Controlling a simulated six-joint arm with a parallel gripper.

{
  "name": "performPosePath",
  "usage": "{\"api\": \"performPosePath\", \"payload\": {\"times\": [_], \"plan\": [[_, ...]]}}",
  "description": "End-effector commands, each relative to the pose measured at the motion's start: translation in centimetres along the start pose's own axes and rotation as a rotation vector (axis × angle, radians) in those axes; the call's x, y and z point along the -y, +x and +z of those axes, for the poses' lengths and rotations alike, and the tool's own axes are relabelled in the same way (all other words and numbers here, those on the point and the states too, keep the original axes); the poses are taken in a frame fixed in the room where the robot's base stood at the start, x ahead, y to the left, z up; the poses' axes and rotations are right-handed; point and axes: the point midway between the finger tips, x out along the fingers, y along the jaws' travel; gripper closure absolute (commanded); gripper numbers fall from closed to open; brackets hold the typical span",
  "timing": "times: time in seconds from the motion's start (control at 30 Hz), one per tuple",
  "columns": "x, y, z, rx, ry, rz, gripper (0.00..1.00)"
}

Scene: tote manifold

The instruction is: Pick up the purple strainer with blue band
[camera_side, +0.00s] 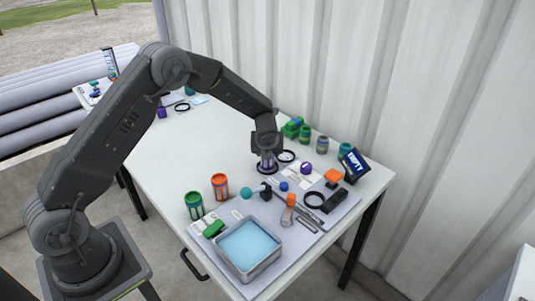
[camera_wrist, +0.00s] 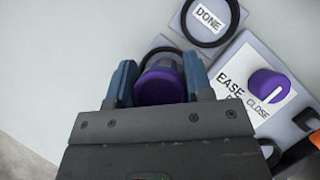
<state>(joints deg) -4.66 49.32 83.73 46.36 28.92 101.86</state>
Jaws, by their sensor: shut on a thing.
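The purple strainer (camera_wrist: 160,84) sits between the two blue-grey fingers of my gripper (camera_wrist: 160,82) in the wrist view, with a finger against each side. Its purple end faces the camera, and a greyish part shows behind it. A blue band cannot be made out clearly. In the side view, my gripper (camera_side: 267,153) points down over the table and the strainer (camera_side: 267,167) shows just below it. Whether its bottom touches the table cannot be told. My gripper's body hides part of the strainer.
A black ring (camera_side: 286,156) lies just right of my gripper, by a "DONE" label (camera_wrist: 208,19). A purple knob (camera_wrist: 268,87) stands by an "EASE / CLOSE" label. Orange (camera_side: 220,186) and green (camera_side: 194,205) canisters and a water tray (camera_side: 280,257) stand nearer the front. Table left of my gripper is clear.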

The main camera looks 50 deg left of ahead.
Motion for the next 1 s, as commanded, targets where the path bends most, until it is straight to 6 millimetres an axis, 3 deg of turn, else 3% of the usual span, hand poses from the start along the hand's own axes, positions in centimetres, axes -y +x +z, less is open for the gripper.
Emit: {"api": "performPosePath", "payload": {"times": [0.2, 0.6, 0.8, 1.0], "plan": [[0.0, -3.0, 2.0, 0.004, -0.003, -0.003, 0.8], [-8.7, -6.6, 5.5, 0.002, -0.004, 0.001, 0.8], [-11.0, -7.6, 6.5, 0.001, -0.003, 0.0, 0.8], [-11.6, -9.8, 8.0, 0.005, -0.002, -0.002, 0.8]]}}
